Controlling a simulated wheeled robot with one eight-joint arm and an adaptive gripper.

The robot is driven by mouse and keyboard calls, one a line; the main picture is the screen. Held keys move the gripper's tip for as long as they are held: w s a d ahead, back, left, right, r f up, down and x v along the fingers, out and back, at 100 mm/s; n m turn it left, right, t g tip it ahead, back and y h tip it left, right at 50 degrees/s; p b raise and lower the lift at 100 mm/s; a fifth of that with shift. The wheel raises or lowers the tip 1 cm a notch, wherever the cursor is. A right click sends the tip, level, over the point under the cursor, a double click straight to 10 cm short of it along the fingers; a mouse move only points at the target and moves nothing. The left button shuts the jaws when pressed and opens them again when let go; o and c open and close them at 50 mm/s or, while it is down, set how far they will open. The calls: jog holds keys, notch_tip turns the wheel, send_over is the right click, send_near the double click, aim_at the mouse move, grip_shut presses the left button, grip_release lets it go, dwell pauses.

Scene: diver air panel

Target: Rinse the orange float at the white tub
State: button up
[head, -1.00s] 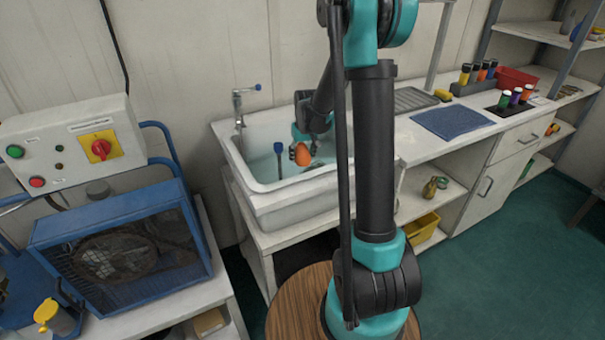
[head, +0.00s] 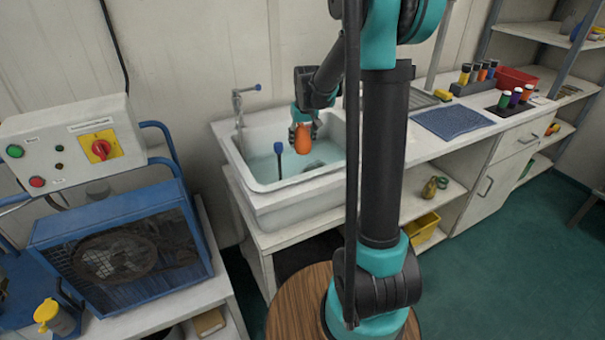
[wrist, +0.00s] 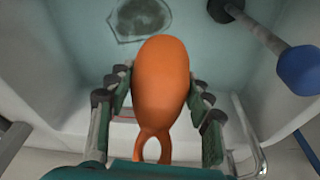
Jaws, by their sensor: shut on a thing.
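The orange float (head: 304,139) is held upright in my gripper (head: 305,125) over the white tub (head: 262,205), which has pale blue-green water in it. In the wrist view the float (wrist: 160,85) sits between the two fingers of my gripper (wrist: 158,100), which are shut on it. Its forked lower end points toward my palm. In the head view the float is in front of the tub's interior; I cannot tell whether its tip touches the water.
A tap (head: 238,105) is at the tub's back left corner. A blue fan box (head: 120,250) stands at left. A blue mat (head: 453,121) lies on the counter at right.

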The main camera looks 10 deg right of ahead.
aim_at(302, 128)
jog(key=shift+w+r+v, duration=0.1)
jog(key=shift+w+v, duration=0.25)
jog(key=shift+v, duration=1.15)
jog(key=shift+w+r+v, duration=0.1)
jog(key=shift+w+v, duration=0.25)
jog(key=shift+v, duration=1.15)
jog(key=shift+w+r+v, duration=0.1)
jog(key=shift+w+v, duration=0.2)
jog(key=shift+v, duration=1.25)
jog(key=shift+a+f, duration=0.1)
jog(key=shift+a, duration=0.05)
jog(key=shift+w+v, duration=0.25)
jog(key=shift+v, duration=0.75)
jog(key=shift+w+v, duration=0.2)
jog(key=shift+v, duration=0.8)
jog(key=shift+a, duration=0.1)
